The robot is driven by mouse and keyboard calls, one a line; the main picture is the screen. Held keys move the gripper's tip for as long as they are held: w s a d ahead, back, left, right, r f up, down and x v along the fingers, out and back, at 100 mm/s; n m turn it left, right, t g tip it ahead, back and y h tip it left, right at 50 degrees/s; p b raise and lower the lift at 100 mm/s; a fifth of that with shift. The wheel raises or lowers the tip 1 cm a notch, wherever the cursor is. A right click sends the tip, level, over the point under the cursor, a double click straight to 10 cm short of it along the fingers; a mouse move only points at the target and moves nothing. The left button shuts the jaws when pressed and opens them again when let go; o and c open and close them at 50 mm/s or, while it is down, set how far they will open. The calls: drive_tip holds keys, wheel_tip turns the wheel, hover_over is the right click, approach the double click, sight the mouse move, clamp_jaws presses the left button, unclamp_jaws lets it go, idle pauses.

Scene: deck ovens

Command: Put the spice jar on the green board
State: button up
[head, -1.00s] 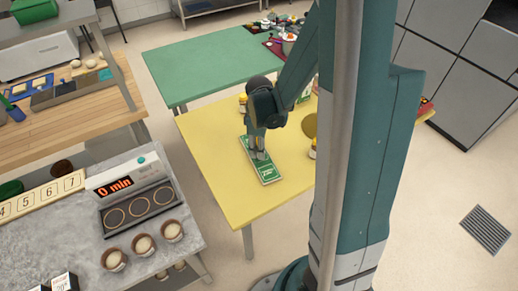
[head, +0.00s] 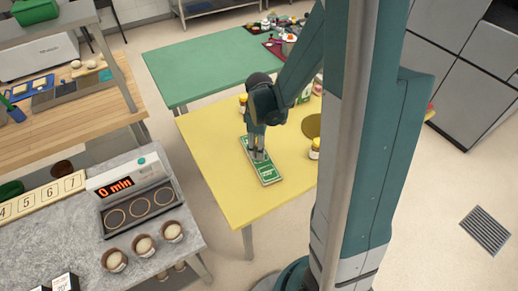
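The green board (head: 269,175), a narrow rectangle with a pale border and white markings, lies on the yellow table. My gripper (head: 258,157) points down with its fingertips low over the far half of the board. The fingers look close together, but they are too small to tell whether they are open or shut, or whether a jar is between them. A jar with a yellow lid (head: 315,149) stands right of the board, partly hidden by my arm. Another small yellow-topped jar (head: 243,103) stands behind my gripper. I cannot tell which is the spice jar.
A round olive disc (head: 312,125) lies on the yellow table (head: 230,205), partly behind my arm. A green table (head: 200,72) adjoins behind, with pots and jars at its far right. The yellow table's front left is clear.

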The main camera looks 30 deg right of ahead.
drive_tip(key=shift+r+p, duration=0.75)
drive_tip(key=shift+r, duration=4.5)
drive_tip(key=s+a+r+m+t, duration=0.7)
drive_tip(key=s+a+r+m, duration=0.2)
drive_tip(key=s+a+r, duration=0.4)
drive_tip(key=shift+s+a+r, duration=0.4)
drive_tip(key=shift+a+r, duration=0.1)
drive_tip(key=shift+r, duration=1.3)
drive_tip(key=shift+f, duration=0.15)
